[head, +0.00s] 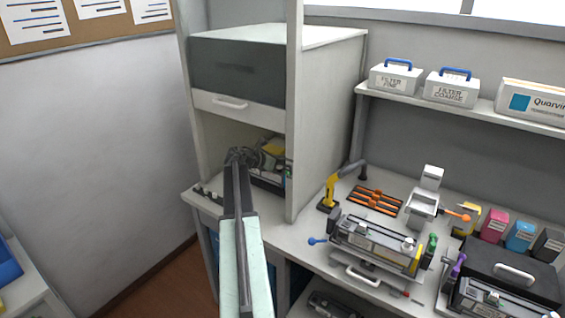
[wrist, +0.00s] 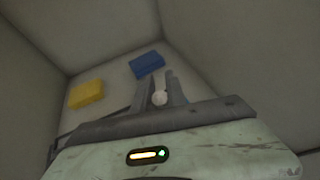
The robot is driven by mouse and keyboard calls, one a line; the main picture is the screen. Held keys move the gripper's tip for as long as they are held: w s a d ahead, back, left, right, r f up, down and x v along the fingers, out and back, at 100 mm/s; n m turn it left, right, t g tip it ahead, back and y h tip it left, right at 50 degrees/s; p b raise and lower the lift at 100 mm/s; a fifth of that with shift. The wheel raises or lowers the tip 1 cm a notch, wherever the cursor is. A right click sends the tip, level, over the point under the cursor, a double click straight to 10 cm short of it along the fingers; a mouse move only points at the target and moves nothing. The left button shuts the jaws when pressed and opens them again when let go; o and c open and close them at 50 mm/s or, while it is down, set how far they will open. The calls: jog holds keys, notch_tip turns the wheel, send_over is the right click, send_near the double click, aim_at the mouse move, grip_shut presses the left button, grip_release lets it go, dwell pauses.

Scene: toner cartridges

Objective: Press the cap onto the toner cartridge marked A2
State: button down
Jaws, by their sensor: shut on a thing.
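My gripper (head: 240,157) is at the end of my raised arm, in front of the open bay under the grey-fronted cabinet. In the wrist view its two fingers (wrist: 160,92) are close together on a small whitish round piece, which looks like a cap (wrist: 160,98). The cap cannot be made out in the head view. A long grey toner cartridge (head: 375,242) lies in a holder on the bench, right of my gripper and well apart from it. A second cartridge (head: 490,302) is at the lower right edge. No A2 mark is readable on either.
A post (head: 293,120) stands between the bay and the bench. The wrist view shows a yellow block (wrist: 86,94) and a blue block (wrist: 146,64) beyond the fingers.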

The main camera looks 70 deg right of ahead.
jog(key=shift+r, duration=0.1)
jog(key=shift+s+f, duration=0.1)
jog(key=shift+f, duration=0.25)
jog(key=shift+f+b, duration=0.1)
jog(key=shift+b, duration=0.2)
jog(key=shift+f, duration=0.3)
jog(key=shift+f+b, duration=0.2)
jog(key=shift+b, duration=0.3)
dwell(0.8)
jog(key=c, duration=1.3)
grip_release()
